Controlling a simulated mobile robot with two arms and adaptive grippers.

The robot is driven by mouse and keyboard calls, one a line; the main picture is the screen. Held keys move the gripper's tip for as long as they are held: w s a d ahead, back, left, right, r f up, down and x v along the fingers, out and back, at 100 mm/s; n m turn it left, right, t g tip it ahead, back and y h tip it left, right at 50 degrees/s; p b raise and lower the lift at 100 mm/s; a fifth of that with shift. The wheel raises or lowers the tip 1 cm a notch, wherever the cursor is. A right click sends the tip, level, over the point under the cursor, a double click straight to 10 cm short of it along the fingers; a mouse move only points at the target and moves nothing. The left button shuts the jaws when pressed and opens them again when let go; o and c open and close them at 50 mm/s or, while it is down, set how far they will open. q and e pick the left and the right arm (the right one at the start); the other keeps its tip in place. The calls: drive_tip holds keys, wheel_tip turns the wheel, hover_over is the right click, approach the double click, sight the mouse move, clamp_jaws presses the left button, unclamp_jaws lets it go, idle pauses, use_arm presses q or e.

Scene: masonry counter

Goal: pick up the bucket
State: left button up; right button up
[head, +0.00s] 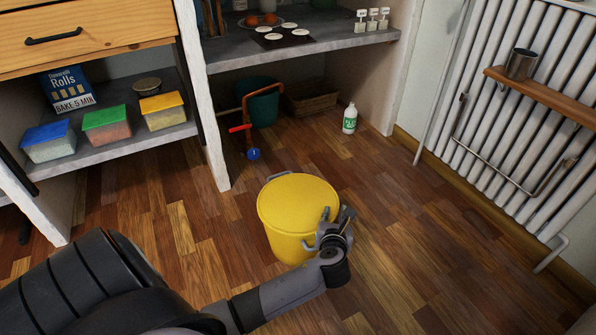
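A yellow bucket (297,201) with a flat yellow top stands upright on the wooden floor in the middle of the head view. My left arm reaches in from the lower left. My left gripper (335,217) is at the bucket's front right side, near its rim. Its fingertips point up and show a gap between them, so it looks open. It overlaps the bucket's edge in the picture; I cannot tell whether it touches. The lower right side of the bucket is partly hidden by the gripper. My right gripper is not in view.
A white bottle (350,118), a dark green bin (263,106) and a blue ball-like thing (253,154) are on the floor by the masonry counter (300,50). A radiator (500,130) with a wooden shelf is at the right. Floor right of the bucket is clear.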

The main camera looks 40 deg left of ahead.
use_arm(q)
drive_tip(key=shift+b+x, duration=0.7)
drive_tip(key=shift+x, duration=0.3)
drive_tip(key=shift+w+a+f, duration=0.1)
drive_tip(key=shift+w+f, duration=0.05)
drive_tip(key=shift+w, duration=0.1)
drive_tip(key=shift+c, duration=0.5)
clamp_jaws()
